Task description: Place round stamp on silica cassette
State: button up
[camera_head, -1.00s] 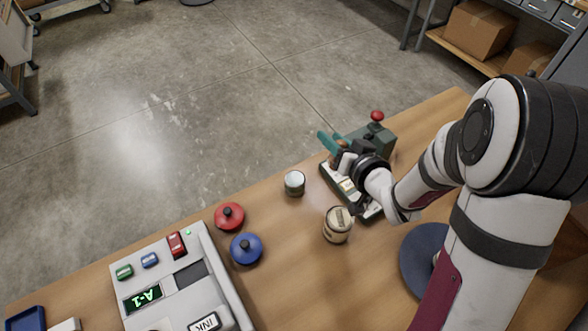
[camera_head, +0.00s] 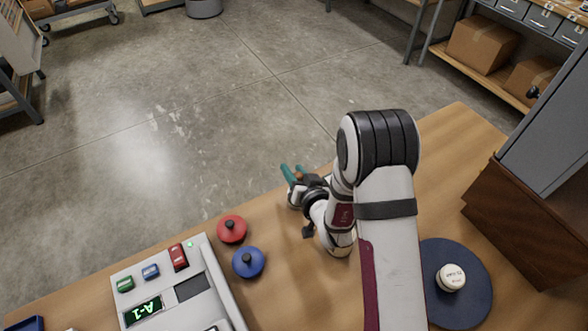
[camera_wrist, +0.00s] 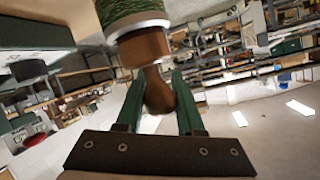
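The round stamp has a brown wooden handle (camera_wrist: 160,92) and a wider wooden base below a pale metal rim in the wrist view. My gripper (camera_wrist: 160,88) is shut on the handle between its two green fingers. In the head view my gripper (camera_head: 293,172) is at the table's far edge with the brown stamp between the fingers. The silica cassette (camera_wrist: 118,10), a green-grained cylinder with a pale rim, lines up with the stamp's base in the wrist view. I cannot tell if they touch. In the head view my gripper mostly hides the cassette.
A red-lidded pot (camera_head: 232,229) and a blue one (camera_head: 248,263) stand left of my arm, beside a grey console (camera_head: 215,300). Another jar (camera_head: 452,277) stands on a dark blue disc (camera_head: 470,305). A brown cabinet (camera_head: 520,225) stands right.

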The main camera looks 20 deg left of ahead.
jog(key=o, duration=0.4)
jog(key=shift+c, duration=0.2)
jog(key=shift+r, duration=0.1)
jog(key=v, duration=0.7)
jog(key=shift+s+r, duration=0.15)
jog(key=shift+s, duration=0.05)
jog(key=shift+d, duration=0.1)
